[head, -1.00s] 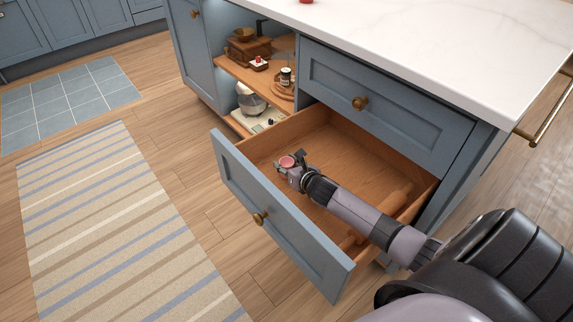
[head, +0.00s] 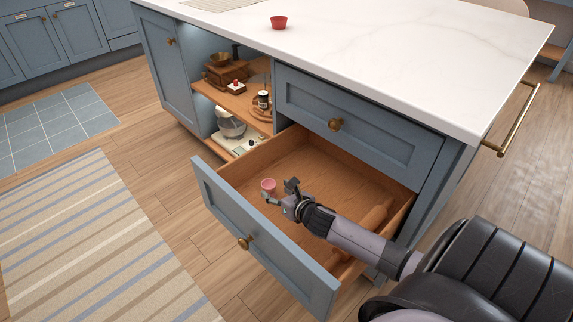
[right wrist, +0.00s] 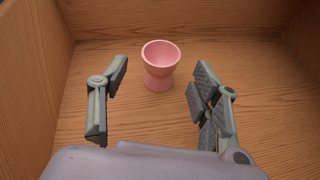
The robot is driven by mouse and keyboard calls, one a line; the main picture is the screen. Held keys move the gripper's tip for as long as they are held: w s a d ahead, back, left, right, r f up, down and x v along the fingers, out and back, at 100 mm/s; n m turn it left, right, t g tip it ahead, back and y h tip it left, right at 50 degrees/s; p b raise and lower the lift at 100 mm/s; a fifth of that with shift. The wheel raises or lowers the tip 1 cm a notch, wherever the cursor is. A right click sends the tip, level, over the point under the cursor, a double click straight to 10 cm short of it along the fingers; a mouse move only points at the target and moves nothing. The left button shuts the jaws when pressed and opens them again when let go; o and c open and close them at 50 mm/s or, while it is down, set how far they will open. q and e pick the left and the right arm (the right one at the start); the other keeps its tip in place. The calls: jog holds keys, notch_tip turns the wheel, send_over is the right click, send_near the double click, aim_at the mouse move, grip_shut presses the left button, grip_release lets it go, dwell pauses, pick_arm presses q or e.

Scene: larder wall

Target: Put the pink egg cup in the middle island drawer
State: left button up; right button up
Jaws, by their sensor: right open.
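The pink egg cup (head: 268,186) stands upright on the floor of the open middle island drawer (head: 305,160), near its left end. The cup also shows in the right wrist view (right wrist: 160,64), standing just beyond my fingertips and apart from them. My right gripper (head: 281,191) is inside the drawer, open and empty; in the right wrist view its fingers (right wrist: 160,98) are spread either side of the space before the cup. My left gripper is not in view.
A wooden rolling pin (head: 374,220) lies at the drawer's right end. A closed drawer (head: 350,125) sits above. Open shelves with a coffee grinder (head: 225,76) and a scale (head: 232,135) are to the left. A red bowl (head: 279,22) stands on the white worktop.

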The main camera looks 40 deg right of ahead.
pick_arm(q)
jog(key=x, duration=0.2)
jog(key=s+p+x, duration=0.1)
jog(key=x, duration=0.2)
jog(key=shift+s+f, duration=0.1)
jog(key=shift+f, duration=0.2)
pick_arm(e)
jog(key=v, duration=0.6)
jog(key=shift+r, duration=0.1)
